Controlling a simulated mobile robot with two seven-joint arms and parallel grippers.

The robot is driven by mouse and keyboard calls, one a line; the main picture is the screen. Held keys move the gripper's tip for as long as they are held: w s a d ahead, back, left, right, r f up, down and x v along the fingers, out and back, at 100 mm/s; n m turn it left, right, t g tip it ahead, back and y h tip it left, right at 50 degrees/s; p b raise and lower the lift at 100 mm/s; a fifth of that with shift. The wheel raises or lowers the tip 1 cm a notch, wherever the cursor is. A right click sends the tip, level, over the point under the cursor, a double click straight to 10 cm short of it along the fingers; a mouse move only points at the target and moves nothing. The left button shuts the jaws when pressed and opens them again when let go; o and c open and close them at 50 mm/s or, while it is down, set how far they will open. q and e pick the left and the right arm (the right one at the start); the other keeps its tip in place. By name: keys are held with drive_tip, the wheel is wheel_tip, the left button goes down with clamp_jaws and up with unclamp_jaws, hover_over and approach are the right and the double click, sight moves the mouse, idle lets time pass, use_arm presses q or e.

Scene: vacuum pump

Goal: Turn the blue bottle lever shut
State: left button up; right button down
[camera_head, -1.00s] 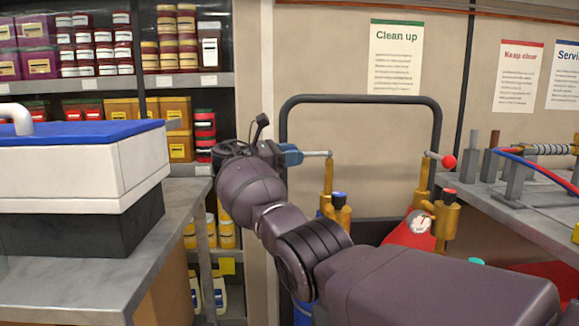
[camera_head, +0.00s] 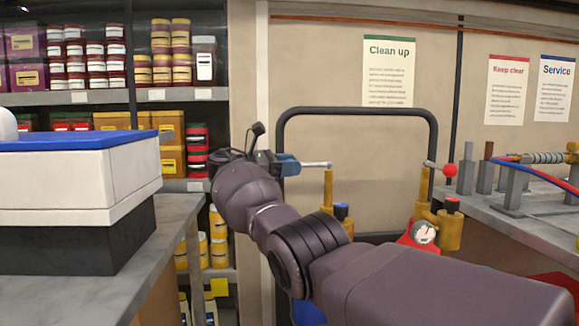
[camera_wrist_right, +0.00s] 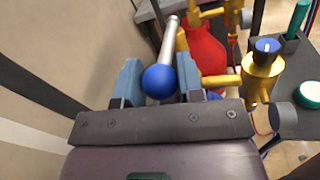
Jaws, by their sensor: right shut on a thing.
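The blue bottle's lever is a grey rod (camera_head: 316,165) that sticks out level to the left from the top of a gold valve post (camera_head: 328,188). In the right wrist view its blue ball end (camera_wrist_right: 160,83) sits between the two blue-grey fingers. My right gripper (camera_head: 284,165) is shut on this lever end. A gold valve body with a blue cap (camera_head: 341,211) stands beside the post, and it also shows in the right wrist view (camera_wrist_right: 262,65). The blue bottle (camera_head: 308,312) is mostly hidden behind my right arm. My left gripper is out of view.
A red-balled lever (camera_head: 450,170) and a red bottle with a gauge (camera_head: 424,233) stand to the right. A dark hoop frame (camera_head: 357,111) rises behind. A workbench (camera_head: 540,205) is at right; a counter (camera_head: 85,290) with a white, blue-topped box (camera_head: 80,180) is at left.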

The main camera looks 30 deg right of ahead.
drive_tip(key=c, duration=0.8)
unclamp_jaws()
drive_tip(key=shift+d, duration=0.1)
drive_tip(key=shift+o, duration=0.2)
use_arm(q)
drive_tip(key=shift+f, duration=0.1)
use_arm(e)
drive_tip(key=shift+w+a+f, duration=0.1)
drive_tip(key=shift+w+a, duration=0.05)
drive_tip(key=shift+a, duration=0.25)
use_arm(q)
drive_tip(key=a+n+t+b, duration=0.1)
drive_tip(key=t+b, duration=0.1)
drive_tip(key=b, duration=0.3)
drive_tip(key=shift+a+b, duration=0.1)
drive_tip(key=shift+b, duration=0.2)
use_arm(e)
drive_tip(key=v, duration=1)
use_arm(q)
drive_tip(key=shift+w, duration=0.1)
